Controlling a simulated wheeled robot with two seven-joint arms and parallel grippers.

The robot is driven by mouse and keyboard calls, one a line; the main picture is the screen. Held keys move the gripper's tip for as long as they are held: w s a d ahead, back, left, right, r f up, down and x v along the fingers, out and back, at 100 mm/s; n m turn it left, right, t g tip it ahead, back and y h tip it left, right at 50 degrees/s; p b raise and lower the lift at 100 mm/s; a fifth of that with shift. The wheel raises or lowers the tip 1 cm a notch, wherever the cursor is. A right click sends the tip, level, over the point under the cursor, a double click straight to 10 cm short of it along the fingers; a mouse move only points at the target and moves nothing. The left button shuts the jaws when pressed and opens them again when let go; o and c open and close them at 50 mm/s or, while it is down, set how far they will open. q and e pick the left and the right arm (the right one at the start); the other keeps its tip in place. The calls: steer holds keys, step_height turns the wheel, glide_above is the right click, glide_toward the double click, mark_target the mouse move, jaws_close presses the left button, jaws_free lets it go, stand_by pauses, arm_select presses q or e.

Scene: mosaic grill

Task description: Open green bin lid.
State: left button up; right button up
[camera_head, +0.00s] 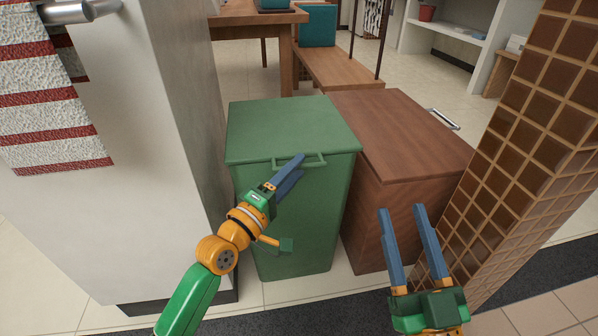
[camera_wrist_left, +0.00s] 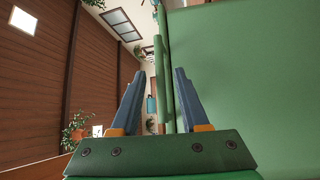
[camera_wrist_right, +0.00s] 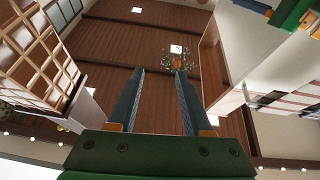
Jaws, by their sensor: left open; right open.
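The green bin (camera_head: 315,225) stands upright on the floor with its flat green lid (camera_head: 290,125) closed. A thin green handle (camera_head: 317,161) runs along the lid's front edge. My left gripper (camera_head: 299,163) is at this handle, with its fingers pointing up and to the right across it. In the left wrist view, the open fingers (camera_wrist_left: 158,75) stand on either side of the handle bar (camera_wrist_left: 165,85), with gaps visible; contact cannot be told. My right gripper (camera_head: 402,209) is open and empty, in front of the brown bin, away from the green lid.
A brown wooden bin (camera_head: 400,135) stands close against the green bin's right side. A white cabinet (camera_head: 130,150) with a striped towel (camera_head: 45,110) is on the left. A tiled pillar (camera_head: 535,130) is on the right. A wooden bench (camera_head: 340,70) stands behind.

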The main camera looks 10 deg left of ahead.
arm_select(q)
steer(key=shift+x, duration=0.9)
arm_select(e)
steer(key=shift+s+r+t+y, duration=0.3)
steer(key=shift+s+r+t, duration=0.3)
steer(key=shift+r, duration=0.3)
steer(key=shift+s+r+t+y, duration=0.3)
steer(key=shift+s+r+t, duration=0.25)
steer(key=shift+r, duration=0.3)
arm_select(q)
jaws_close()
